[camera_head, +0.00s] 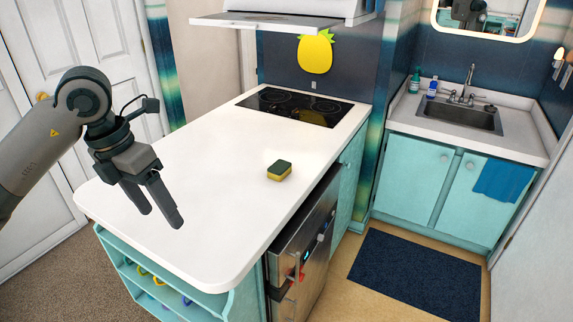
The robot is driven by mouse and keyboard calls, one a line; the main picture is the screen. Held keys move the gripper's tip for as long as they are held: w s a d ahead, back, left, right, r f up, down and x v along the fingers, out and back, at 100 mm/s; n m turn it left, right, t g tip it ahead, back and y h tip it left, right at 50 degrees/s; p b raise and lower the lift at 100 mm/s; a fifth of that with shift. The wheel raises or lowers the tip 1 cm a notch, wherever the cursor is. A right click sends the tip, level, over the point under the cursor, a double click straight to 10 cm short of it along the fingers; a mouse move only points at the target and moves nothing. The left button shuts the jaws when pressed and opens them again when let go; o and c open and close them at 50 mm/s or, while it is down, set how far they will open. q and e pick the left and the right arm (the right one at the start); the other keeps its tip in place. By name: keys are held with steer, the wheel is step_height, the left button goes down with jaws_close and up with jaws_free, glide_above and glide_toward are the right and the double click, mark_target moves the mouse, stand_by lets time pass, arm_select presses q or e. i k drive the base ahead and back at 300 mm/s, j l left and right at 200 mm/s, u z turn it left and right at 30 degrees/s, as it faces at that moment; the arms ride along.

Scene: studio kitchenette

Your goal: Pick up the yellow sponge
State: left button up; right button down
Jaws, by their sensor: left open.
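The yellow sponge (279,173) has a dark green top. It lies flat on the white countertop (215,245), near the counter's right edge. My left gripper (160,219) comes in from the left and hangs over the counter's left part, fingers pointing down. It is open and empty, well to the left of the sponge and apart from it. My right gripper is out of view.
A black cooktop (296,106) is set in the counter's far end, under a range hood (266,21). Open teal shelves (165,289) are below the near edge. A sink (459,117) stands at right. The counter around the sponge is clear.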

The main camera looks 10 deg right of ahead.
mark_target(279, 170)
steer(key=i+l, duration=1.15)
steer(key=l, duration=0.2)
